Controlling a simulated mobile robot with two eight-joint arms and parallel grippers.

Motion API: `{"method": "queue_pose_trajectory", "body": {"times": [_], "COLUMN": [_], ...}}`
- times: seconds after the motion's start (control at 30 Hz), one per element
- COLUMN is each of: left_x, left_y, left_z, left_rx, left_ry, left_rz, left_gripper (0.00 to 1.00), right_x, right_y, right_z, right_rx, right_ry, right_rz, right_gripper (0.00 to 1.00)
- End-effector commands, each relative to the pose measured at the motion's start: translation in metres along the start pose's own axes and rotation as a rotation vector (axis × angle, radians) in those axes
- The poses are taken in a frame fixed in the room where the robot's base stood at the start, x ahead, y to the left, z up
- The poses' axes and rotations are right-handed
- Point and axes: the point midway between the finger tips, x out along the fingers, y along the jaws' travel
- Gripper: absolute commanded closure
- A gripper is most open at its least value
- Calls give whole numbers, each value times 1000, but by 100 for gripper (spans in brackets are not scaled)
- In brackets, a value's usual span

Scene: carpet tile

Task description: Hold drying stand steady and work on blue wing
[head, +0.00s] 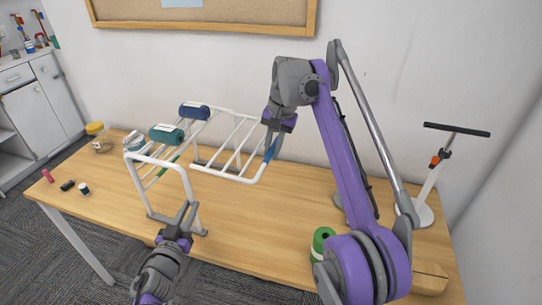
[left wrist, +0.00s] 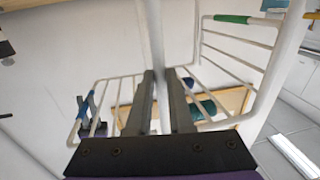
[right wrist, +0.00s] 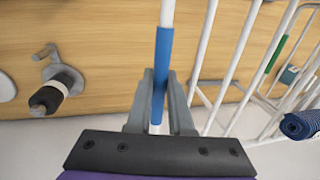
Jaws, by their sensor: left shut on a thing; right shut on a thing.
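The white drying stand (head: 168,161) stands on the table, with its right wing (head: 228,176) spread out about level. The wing's outer bar carries a blue grip (head: 270,150), which also shows in the right wrist view (right wrist: 162,62). My right gripper (head: 275,135) is shut on this blue grip, with the bar between its fingers in the right wrist view. My left gripper (head: 178,222) is shut on the stand's near frame, low by the foot; a white post runs between its fingers in the left wrist view (left wrist: 157,85). A green grip (left wrist: 232,19) marks the other wing.
Blue (head: 194,111) and teal (head: 166,133) rolled cloths lie on the stand. A jar (head: 98,137) and small items sit at the left table end. A green-topped spool (head: 322,240) and a white stand with a black bar (head: 428,195) are at the right.

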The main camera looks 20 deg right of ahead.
Motion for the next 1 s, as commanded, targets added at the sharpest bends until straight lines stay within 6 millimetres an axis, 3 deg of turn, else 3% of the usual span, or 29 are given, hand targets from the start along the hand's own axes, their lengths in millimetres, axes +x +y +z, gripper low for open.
{"method": "queue_pose_trajectory", "body": {"times": [0.6, 0.63, 0.67, 1.0], "left_x": [0, 0, 0, 0], "left_y": [1, 1, 1, 0], "left_z": [0, 0, 0, 0], "left_rx": [0, 0, 0, 0], "left_ry": [0, 0, 0, 0], "left_rz": [2, 2, 2, 1], "left_gripper": [100, 100, 100, 100], "right_x": [-6, -6, -6, -6], "right_y": [-2, -2, -2, -1], "right_z": [1, 1, 1, 0], "right_rx": [-1, 0, 0, 0], "right_ry": [0, 0, -1, 0], "right_rz": [-3, -3, -3, -2], "right_gripper": [100, 76, 70, 68]}}
